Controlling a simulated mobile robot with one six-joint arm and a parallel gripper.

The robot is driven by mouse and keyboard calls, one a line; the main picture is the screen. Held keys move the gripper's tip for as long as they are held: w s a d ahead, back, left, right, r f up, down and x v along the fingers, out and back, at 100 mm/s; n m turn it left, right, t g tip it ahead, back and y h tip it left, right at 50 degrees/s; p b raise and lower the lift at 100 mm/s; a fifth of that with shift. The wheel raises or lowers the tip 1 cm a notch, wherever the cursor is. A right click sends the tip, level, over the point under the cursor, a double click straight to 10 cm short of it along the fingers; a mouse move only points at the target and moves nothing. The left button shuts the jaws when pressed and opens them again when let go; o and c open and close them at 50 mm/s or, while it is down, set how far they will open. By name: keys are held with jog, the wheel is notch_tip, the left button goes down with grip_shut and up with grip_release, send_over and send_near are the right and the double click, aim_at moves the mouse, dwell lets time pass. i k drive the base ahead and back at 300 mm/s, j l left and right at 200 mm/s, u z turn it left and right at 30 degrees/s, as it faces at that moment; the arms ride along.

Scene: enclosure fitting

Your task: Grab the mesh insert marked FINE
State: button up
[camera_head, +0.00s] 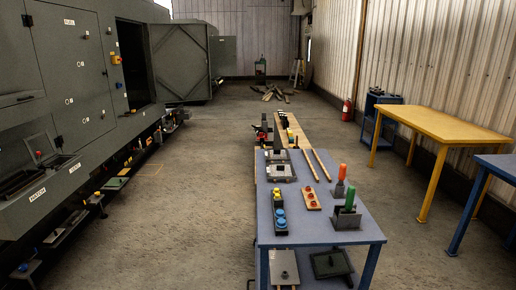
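I cannot make out a mesh insert marked FINE in the head view; no readable FINE label shows. A grey flat piece with a light square centre (281,171) lies at the far left of the blue table (345,233), but I cannot tell whether it is mesh. A light plate (284,268) and a dark square piece (331,264) lie low under the table's front edge, too small to identify. My gripper is not in view.
The blue table also holds a block with blue and yellow buttons (280,219), a red-buttoned strip (311,198) and green and orange upright handles. A large grey enclosure (75,75) stands left, a yellow table (450,121) right. Open floor (200,205) lies between enclosure and blue table.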

aim_at(275, 170)
jog(key=i+j+z, duration=0.1)
jog(key=i+j, duration=0.15)
jog(key=i+j+z, duration=0.15)
jog(key=j, duration=0.3)
jog(key=i+j+z, duration=0.1)
jog(key=i+j, duration=0.25)
jog(key=i+j+z, duration=0.1)
jog(key=j, duration=0.3)
jog(key=i+j+z, duration=0.15)
jog(key=i+j, duration=0.15)
jog(key=i+j+z, duration=0.1)
jog(key=j, duration=0.45)
jog(key=i+j+z, duration=0.1)
jog(key=i+j, duration=0.15)
jog(key=j, duration=0.2)
jog(key=i+j+z, duration=0.15)
jog(key=j, duration=0.3)
